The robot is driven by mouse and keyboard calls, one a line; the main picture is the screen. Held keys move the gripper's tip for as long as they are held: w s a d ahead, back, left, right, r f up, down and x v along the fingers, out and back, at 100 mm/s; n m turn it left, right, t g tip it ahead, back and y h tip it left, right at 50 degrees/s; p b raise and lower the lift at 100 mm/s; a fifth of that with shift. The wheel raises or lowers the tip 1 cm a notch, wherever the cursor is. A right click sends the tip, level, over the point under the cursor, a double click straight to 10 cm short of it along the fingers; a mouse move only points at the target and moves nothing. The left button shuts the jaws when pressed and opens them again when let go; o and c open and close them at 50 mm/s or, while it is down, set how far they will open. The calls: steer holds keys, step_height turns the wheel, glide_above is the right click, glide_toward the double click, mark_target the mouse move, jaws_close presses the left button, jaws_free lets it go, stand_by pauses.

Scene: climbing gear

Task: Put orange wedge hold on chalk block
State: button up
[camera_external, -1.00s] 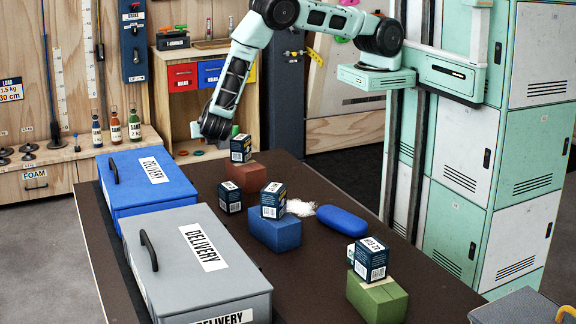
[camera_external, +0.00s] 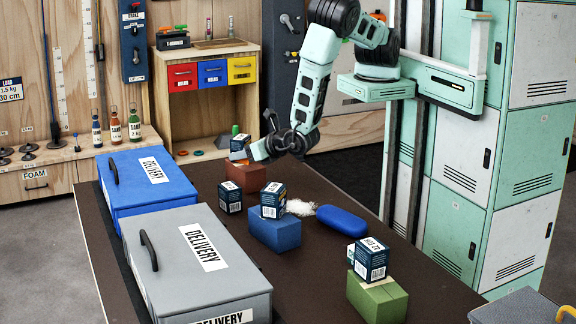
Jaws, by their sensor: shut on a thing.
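My gripper (camera_external: 252,152) is low at the far end of the dark table, beside the small dark-blue labelled box (camera_external: 239,143) on the red-brown block (camera_external: 245,178). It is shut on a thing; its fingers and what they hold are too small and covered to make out. I cannot pick out the orange wedge hold for sure. Similar labelled boxes, which may be chalk blocks, stand on the blue block (camera_external: 275,234), on the table (camera_external: 230,197) and on the green block (camera_external: 378,299). I cannot tell whether my gripper touches the far box.
A blue delivery box (camera_external: 130,200) and a grey delivery box (camera_external: 155,240) fill the table's left side. A blue rounded case (camera_external: 342,221) and white powder (camera_external: 300,207) lie mid-table. The dark table top (camera_external: 320,265) is clear between the blue and green blocks.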

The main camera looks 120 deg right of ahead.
steer(key=shift+w+a+f+n+t+y+b, duration=0.1)
steer(key=shift+a+f+n+t+y+b, duration=0.15)
steer(key=shift+a+n+t, duration=0.2)
steer(key=shift+w+a+f+n+t+y+b, duration=0.1)
steer(key=shift+a+n+t+y+b, duration=0.15)
steer(key=shift+a+n+t, duration=0.2)
steer(key=s+a+r+n+t+y+p, duration=0.1)
steer(key=s+a+n+y+p, duration=0.15)
steer(key=a, duration=1.25)
steer(key=s+a+r+n+t+y+p, duration=0.15)
steer(key=s+a, duration=0.25)
steer(key=a, duration=1.1)
steer(key=s+a+r+n+t+y+p, duration=0.15)
steer(key=s+a, duration=0.25)
steer(key=a, duration=1.1)
steer(key=f+b, duration=0.1)
steer(key=f, duration=0.2)
steer(key=f+b, duration=0.2)
steer(key=f, duration=0.1)
steer(key=f+b, duration=0.2)
steer(key=f, duration=0.1)
steer(key=shift+w+d+f, duration=0.1)
steer(key=shift+d+f, duration=0.2)
